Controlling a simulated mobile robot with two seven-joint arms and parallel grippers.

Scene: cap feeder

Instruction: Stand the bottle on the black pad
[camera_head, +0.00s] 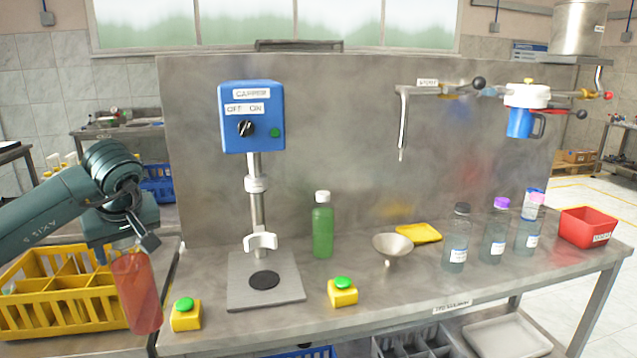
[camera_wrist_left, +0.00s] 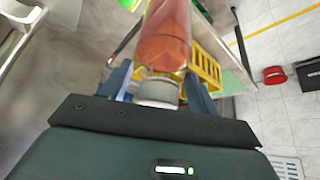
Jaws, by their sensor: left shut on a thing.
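The bottle (camera_head: 138,292), filled with red-orange liquid, hangs slightly tilted at the left, beside the table's left end and in front of the yellow crate. My left gripper (camera_head: 128,243) is shut on its top end. In the left wrist view, the bottle (camera_wrist_left: 166,38) extends away from the fingers, with its whitish neck or cap (camera_wrist_left: 158,92) between them. The black pad (camera_head: 264,281) is a bare round disc on the capper's grey base plate (camera_head: 238,295), right of the bottle. My right gripper is not in view.
The blue capper head (camera_head: 252,117) and its white fork (camera_head: 260,241) stand above and behind the pad. Green-topped yellow buttons (camera_head: 185,315) (camera_head: 342,292) flank the plate. A green bottle (camera_head: 323,229) stands right of it. A funnel (camera_head: 393,245) and several clear bottles stand farther right.

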